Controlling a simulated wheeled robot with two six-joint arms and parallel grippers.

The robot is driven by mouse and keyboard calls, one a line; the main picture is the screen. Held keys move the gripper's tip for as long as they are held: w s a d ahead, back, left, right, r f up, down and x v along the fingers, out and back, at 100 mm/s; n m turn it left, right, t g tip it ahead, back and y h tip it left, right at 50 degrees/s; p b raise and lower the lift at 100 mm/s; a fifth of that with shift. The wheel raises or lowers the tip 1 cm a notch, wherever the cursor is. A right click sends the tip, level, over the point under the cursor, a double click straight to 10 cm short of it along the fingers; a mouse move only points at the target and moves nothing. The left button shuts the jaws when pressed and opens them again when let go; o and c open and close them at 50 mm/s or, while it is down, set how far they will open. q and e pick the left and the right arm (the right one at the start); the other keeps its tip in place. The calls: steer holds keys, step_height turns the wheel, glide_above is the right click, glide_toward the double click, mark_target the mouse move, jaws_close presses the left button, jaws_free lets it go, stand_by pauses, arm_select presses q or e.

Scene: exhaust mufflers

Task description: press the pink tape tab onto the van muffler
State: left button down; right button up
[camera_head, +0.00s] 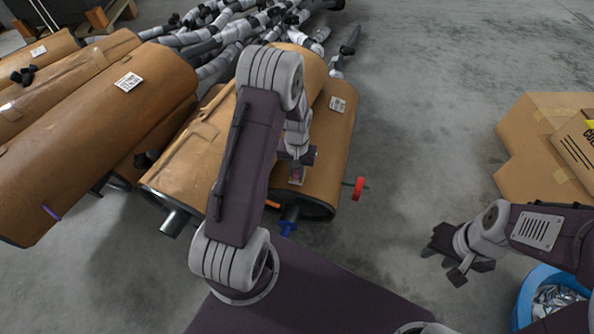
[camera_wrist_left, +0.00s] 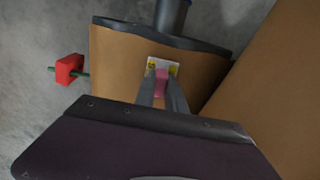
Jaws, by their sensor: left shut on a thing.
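A brown-wrapped muffler (camera_head: 330,150) with a dark end rim lies under my left gripper; I take it as the van muffler. It also shows in the left wrist view (camera_wrist_left: 115,65). My left gripper (camera_head: 296,180) points down at its near end, shut on the small pink tape tab (camera_wrist_left: 162,80). A white patch with yellow corners (camera_wrist_left: 163,66) lies on the wrap at the fingertips. Whether the tab touches the wrap I cannot tell.
More wrapped mufflers (camera_head: 100,125) lie at the left, with a pile of grey pipes (camera_head: 235,35) behind. A red part (camera_head: 359,188) sticks out at the muffler's right. Cardboard boxes (camera_head: 535,150) and a blue bin (camera_head: 530,295) stand right. Grey floor between is clear.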

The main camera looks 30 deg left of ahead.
arm_select(q)
steer(key=shift+r, duration=0.25)
steer(key=shift+f, duration=0.6)
steer(key=shift+r, duration=0.15)
stand_by(0.6)
steer(key=shift+r+p, duration=3.4)
steer(key=shift+p, duration=0.25)
